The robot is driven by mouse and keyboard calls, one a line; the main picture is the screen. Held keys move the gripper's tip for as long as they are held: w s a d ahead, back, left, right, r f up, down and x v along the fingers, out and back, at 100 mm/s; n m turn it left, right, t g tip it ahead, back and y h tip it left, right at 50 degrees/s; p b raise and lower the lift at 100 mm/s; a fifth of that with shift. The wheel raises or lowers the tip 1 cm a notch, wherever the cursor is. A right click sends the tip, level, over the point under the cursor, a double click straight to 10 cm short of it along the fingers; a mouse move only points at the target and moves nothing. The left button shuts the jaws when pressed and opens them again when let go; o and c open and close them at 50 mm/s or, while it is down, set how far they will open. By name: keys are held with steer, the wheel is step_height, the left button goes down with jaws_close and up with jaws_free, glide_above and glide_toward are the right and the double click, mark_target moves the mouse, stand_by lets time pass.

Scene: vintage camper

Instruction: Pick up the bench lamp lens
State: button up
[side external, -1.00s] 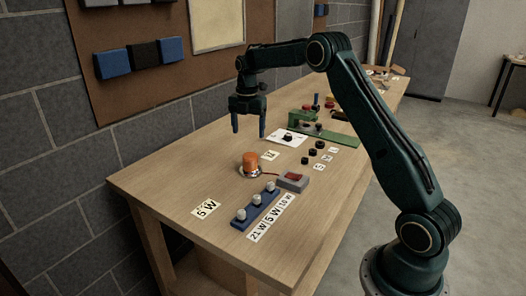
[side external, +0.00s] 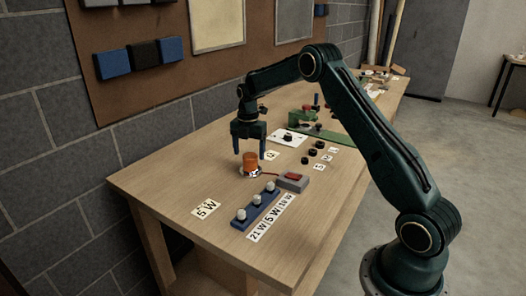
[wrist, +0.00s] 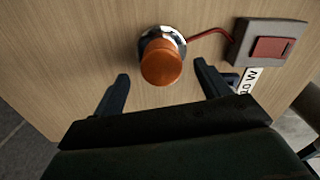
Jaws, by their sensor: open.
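The bench lamp lens is an orange cylinder (side external: 250,160) upright on a small silver base (side external: 250,172) on the bench. In the wrist view the lens (wrist: 161,65) is in the upper middle, ahead of and between the two finger tips. My gripper (side external: 249,155) is open and empty, pointing down above and close to the lens. Its fingers also show in the wrist view (wrist: 162,76), one to each side of the lens. I cannot tell whether a finger touches it.
A grey box with a red switch (side external: 292,181) is wired to the lamp. A blue strip with several white bulbs (side external: 256,207) lies in front, beside wattage labels. Black round parts (side external: 312,152) and a white card (side external: 288,138) lie behind. The bench's left front is mostly clear.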

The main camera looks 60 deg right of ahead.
mark_target(250, 155)
steer(key=shift+s+f, duration=0.1)
steer(key=shift+f, duration=2.15)
steer(key=c, duration=1)
steer(key=shift+r, duration=0.15)
step_height(250, 155, up, 20)
steer(key=shift+f, duration=0.1)
